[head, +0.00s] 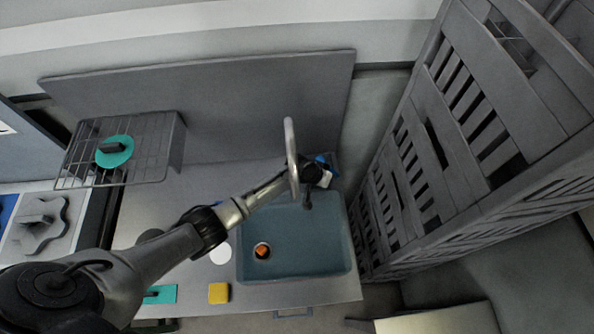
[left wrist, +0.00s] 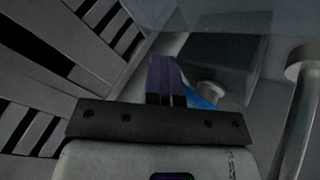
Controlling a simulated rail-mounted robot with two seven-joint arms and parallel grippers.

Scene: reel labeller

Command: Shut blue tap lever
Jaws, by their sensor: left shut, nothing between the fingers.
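The blue tap lever (head: 321,158) shows in the head view as small blue patches behind my left gripper (head: 323,175), beside the tall curved tap spout (head: 291,150) at the sink's back edge. In the left wrist view the lever (left wrist: 204,98) is a blue strip beside a silver knob (left wrist: 212,91), partly hidden by the gripper. The left gripper (left wrist: 166,72) has its dark fingers shut together with nothing between them, just left of the lever. I cannot tell whether they touch it. My right gripper is in neither view.
The blue-grey sink (head: 297,268) holds a small orange item (head: 262,252). A yellow sponge (head: 219,293) and a white disc (head: 220,253) lie left of it. A wire rack (head: 150,160) stands at the back left. A tall slatted grey unit (head: 440,160) stands close on the right.

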